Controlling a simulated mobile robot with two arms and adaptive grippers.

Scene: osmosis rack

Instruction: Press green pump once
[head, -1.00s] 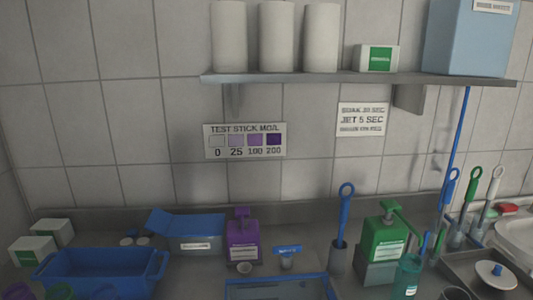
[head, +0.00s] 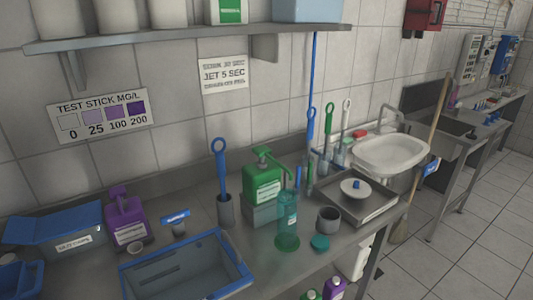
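The green pump (head: 263,182) is a green bottle with a white label and a green pump head. It stands upright on a grey block (head: 261,211) on the counter. Its spout points right and down toward a clear teal bottle (head: 287,213), which stands in front and to the right on the counter. The pump head looks raised. Neither of my grippers shows in the head view.
A purple pump bottle (head: 125,214) and a blue-rimmed bin (head: 188,269) are to the left. A blue brush in a grey holder (head: 225,209) stands just left of the green pump. A grey tray (head: 356,201), a grey cup (head: 328,219) and a sink (head: 391,153) are to the right.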

